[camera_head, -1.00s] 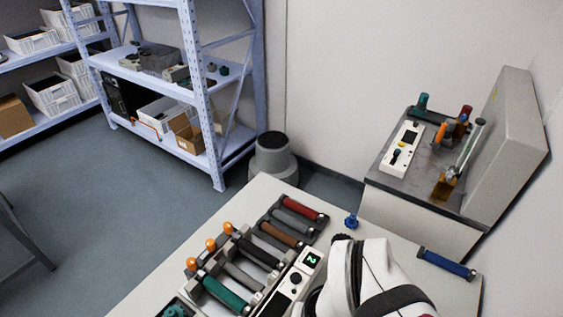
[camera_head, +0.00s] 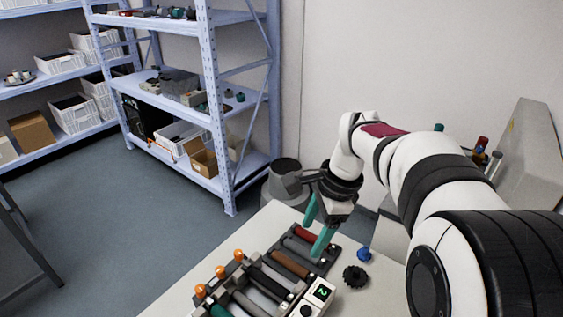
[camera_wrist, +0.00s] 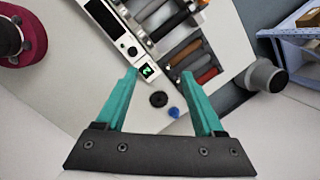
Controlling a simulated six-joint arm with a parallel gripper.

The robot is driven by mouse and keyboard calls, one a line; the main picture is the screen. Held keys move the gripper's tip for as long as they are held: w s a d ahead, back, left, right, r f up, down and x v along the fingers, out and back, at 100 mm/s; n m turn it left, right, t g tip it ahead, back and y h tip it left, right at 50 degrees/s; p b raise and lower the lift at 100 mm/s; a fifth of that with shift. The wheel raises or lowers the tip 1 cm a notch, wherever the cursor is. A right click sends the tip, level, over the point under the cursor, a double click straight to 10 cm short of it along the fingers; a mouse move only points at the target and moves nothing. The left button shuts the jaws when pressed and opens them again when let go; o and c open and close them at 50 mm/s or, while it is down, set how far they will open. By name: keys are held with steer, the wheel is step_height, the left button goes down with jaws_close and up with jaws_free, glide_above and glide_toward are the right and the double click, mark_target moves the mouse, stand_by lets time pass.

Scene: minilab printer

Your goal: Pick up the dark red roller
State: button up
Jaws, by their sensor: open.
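The dark red roller (camera_head: 304,235) lies at the far end of a dark rack on the table, beside a grey roller (camera_head: 300,247) and a brown roller (camera_head: 290,264). It also shows in the wrist view (camera_wrist: 207,76), just right of my right finger's tip. My gripper (camera_head: 312,240) has teal fingers, spread apart with nothing between them. It hangs above the rack's far end, and its fingers partly cover the rack in the head view.
A black gear (camera_head: 355,276) and a blue knob (camera_head: 364,254) stand on the table right of the rack. A white device with a green display (camera_head: 320,292) adjoins the rack. Orange knobs (camera_head: 221,271) line its left side. A grey bin (camera_head: 285,178) stands behind the table.

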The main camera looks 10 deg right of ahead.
steer(key=w+d+f+m, duration=0.3)
steer(key=w+d+m, duration=0.1)
steer(key=w, duration=0.4)
steer(key=m+t, duration=0.1)
steer(key=m, duration=0.4)
glide_toward(314, 236)
steer(key=shift+m, duration=0.3)
steer(key=x, duration=0.9)
steer(key=shift+w+a+f, duration=0.1)
steer(key=shift+f, duration=0.15)
jaws_close()
